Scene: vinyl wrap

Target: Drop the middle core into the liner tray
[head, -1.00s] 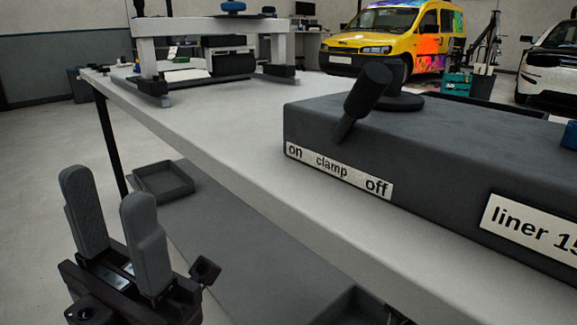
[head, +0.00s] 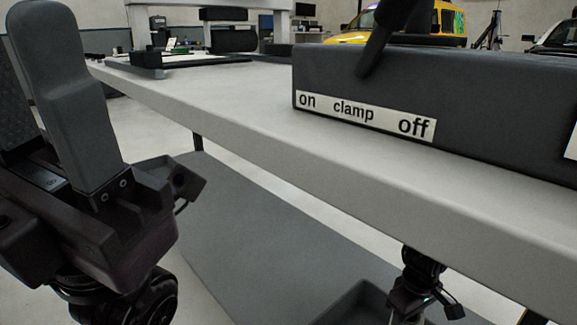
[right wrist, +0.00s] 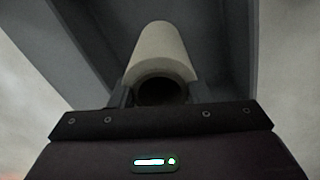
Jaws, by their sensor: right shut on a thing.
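My right gripper (right wrist: 160,92) is shut on a pale hollow core (right wrist: 158,50), whose open round end faces the wrist camera. In the head view, my right wrist shows below the table's front edge at the lower right; its fingers and the core are hidden there. My left gripper (head: 38,100) is large and close at the left of the head view, its fingers apart and nothing seen between them. A dark grey open tray (head: 362,300) is cut off at the bottom edge, beside my right wrist. I cannot tell whether it is the liner tray.
A light tabletop (head: 220,105) carries a dark box with a label (head: 365,113) reading on, clamp, off, and a lever (head: 378,40). A grey lower shelf (head: 240,225) lies under the table. A frame with a roller (head: 232,40) stands at the back.

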